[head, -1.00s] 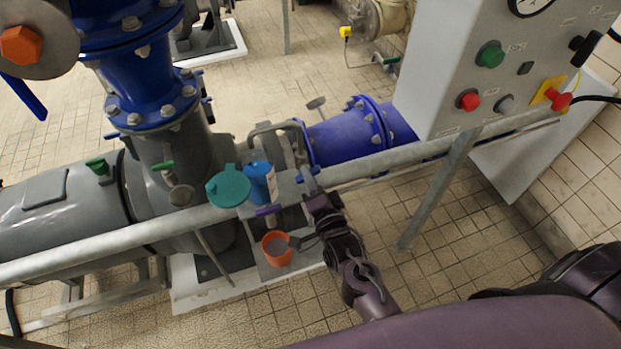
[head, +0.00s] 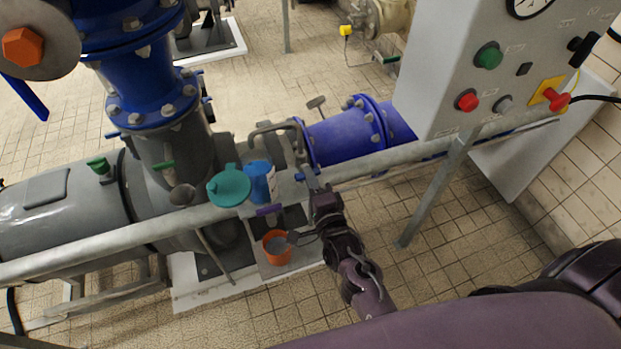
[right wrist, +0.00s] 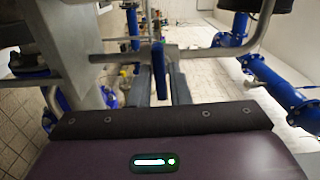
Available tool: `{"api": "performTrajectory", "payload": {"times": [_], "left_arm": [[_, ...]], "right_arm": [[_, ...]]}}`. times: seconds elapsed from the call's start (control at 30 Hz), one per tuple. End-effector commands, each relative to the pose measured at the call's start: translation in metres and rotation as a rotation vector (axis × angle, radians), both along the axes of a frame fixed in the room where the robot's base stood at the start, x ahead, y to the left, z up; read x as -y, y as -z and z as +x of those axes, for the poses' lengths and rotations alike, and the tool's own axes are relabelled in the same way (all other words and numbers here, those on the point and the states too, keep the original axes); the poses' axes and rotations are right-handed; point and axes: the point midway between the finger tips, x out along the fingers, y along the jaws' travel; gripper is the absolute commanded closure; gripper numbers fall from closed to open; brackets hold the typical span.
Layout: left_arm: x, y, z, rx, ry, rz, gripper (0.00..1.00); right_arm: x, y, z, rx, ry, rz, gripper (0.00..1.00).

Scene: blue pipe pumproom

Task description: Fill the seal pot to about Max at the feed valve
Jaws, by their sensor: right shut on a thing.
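A small blue pot (head: 260,182) stands behind the galvanised rail, with a round teal lid (head: 229,187) beside it on the left. I cannot read a Max mark or a level in this view. My right gripper (head: 313,180) is at the rail, right of the pot. In the right wrist view a blue lever (right wrist: 158,70) stands upright between its two fingers, and it is shut on that lever. I cannot tell the valve's setting. A small blue part (head: 299,176) shows just left of the fingertips. My left gripper is not in view.
A purple lever (head: 268,210) is below the pot. An orange cup (head: 277,247) with greyish contents stands lower down, close left of my right arm. The rail (head: 130,236) crosses in front of the pipework. A grey control box (head: 470,60) is at the right.

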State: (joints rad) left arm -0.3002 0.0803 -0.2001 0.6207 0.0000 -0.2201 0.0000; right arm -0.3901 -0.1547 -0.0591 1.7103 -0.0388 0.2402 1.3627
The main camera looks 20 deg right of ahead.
Motion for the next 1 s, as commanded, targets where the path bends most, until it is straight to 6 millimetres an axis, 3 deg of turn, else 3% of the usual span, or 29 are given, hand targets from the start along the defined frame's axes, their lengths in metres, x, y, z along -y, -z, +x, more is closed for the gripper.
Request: {"api": "performTrajectory", "payload": {"times": [0.1, 0.13, 0.27, 0.57, 1.0], "left_arm": [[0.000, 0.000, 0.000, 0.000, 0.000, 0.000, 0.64], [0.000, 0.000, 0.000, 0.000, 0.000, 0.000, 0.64], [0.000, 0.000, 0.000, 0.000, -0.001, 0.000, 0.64], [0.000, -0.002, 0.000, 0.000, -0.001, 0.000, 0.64], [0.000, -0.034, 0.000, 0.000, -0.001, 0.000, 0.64]], "right_arm": [[0.000, 0.001, 0.000, -0.002, 0.000, -0.001, 1.00], [0.000, 0.001, 0.000, -0.002, 0.000, -0.001, 0.82], [0.000, 0.001, 0.000, -0.002, 0.000, -0.001, 0.67], [0.000, 0.000, -0.003, -0.002, 0.000, -0.002, 0.67], [0.002, -0.001, -0.068, -0.004, 0.000, -0.001, 0.67]]}}
